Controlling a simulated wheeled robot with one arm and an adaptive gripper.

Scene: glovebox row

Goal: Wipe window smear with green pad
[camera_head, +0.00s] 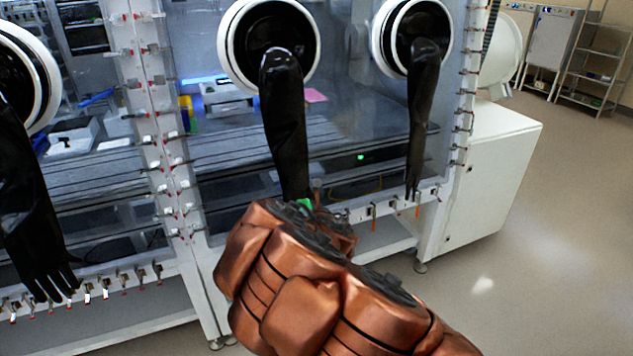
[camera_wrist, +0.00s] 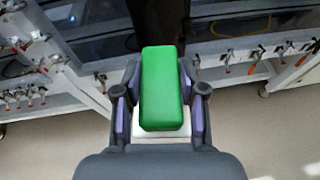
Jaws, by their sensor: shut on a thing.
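The green pad (camera_wrist: 161,88) is a green block on a white base, held between my two gripper fingers in the wrist view. My gripper (camera_wrist: 160,100) is shut on it. In the head view only a small green part of the pad (camera_head: 305,204) shows past my copper-coloured arm, in front of the glovebox's lower edge. The glovebox window (camera_head: 350,95) is a clear panel with two round ports. It looks hazy in places, but I cannot make out a distinct smear. The pad's contact with the window cannot be told.
Black gloves hang from the ports, one at the middle (camera_head: 284,130) and one at the right (camera_head: 422,110); another glove (camera_head: 25,200) hangs at the left. Clamps line the frame (camera_head: 165,130). A white cabinet (camera_head: 490,185) stands at the right. The floor (camera_head: 540,270) there is clear.

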